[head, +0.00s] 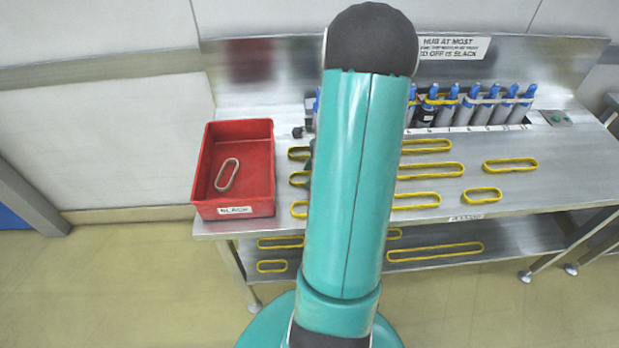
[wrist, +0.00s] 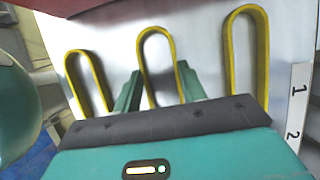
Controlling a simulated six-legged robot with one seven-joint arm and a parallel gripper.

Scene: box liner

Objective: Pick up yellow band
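My gripper (wrist: 158,84) is open in the wrist view, its two green fingers apart. A yellow band (wrist: 142,46) lies on the metal surface between and beyond the fingers. Its near end is hidden by my gripper, and I see no grip on it. Another yellow band (wrist: 72,83) lies to its left and a third yellow band (wrist: 228,60) to its right. In the head view my arm hides most of my gripper. Several yellow bands lie on the bench, including one long band (head: 462,170) and one short band (head: 499,193).
A red tray (head: 264,165) holding a beige band (head: 219,183) stands at the bench's left end. Blue-topped grey posts (head: 480,115) line the back, with a yellow band around some. More yellow bands (head: 484,248) lie on the lower shelf.

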